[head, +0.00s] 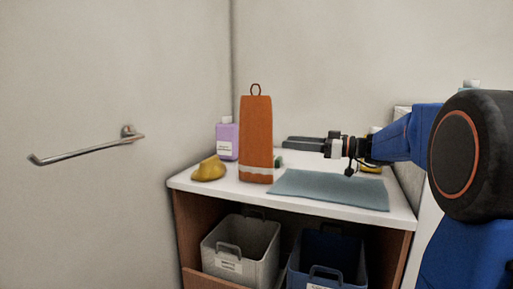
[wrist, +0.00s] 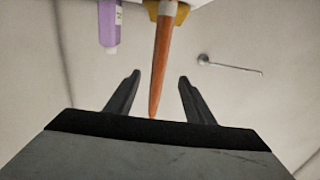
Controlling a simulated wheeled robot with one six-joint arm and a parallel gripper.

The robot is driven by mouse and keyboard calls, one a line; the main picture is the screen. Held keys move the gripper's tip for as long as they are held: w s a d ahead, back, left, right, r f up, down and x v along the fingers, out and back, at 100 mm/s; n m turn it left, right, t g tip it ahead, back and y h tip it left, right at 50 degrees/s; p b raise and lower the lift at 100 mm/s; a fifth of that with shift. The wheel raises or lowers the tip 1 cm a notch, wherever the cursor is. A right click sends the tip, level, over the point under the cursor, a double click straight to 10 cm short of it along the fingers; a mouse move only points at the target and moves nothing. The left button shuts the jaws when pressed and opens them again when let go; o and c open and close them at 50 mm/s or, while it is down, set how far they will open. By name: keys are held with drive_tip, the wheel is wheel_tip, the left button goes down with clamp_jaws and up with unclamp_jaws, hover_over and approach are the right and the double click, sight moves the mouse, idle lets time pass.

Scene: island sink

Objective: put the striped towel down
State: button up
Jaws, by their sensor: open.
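The striped towel (head: 256,140) is orange with a pale band near its bottom and a dark loop on top. It stands upright on the white counter (head: 230,186). In the wrist view the towel (wrist: 162,55) shows edge-on as a narrow strip in line with the gap between my fingers. My gripper (head: 288,143) is open, just to the right of the towel in the head view, above the counter. It also shows in the wrist view (wrist: 160,78), with its fingers spread. I see no finger contact with the towel; the exact distance is hard to tell.
A blue-grey cloth (head: 330,190) lies flat on the counter under my gripper. A yellow lump (head: 209,169) and a purple bottle (head: 227,139) are left of the towel. A grey bin (head: 240,247) and a blue bin (head: 329,253) stand below. A metal bar (head: 85,151) is on the left wall.

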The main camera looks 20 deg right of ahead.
sight(272, 140)
drive_tip(key=x, duration=0.8)
drive_tip(key=shift+w+a, duration=0.1)
drive_tip(key=shift+a, duration=0.05)
drive_tip(key=shift+x, duration=2.7)
drive_tip(key=shift+f, duration=0.15)
clamp_jaws()
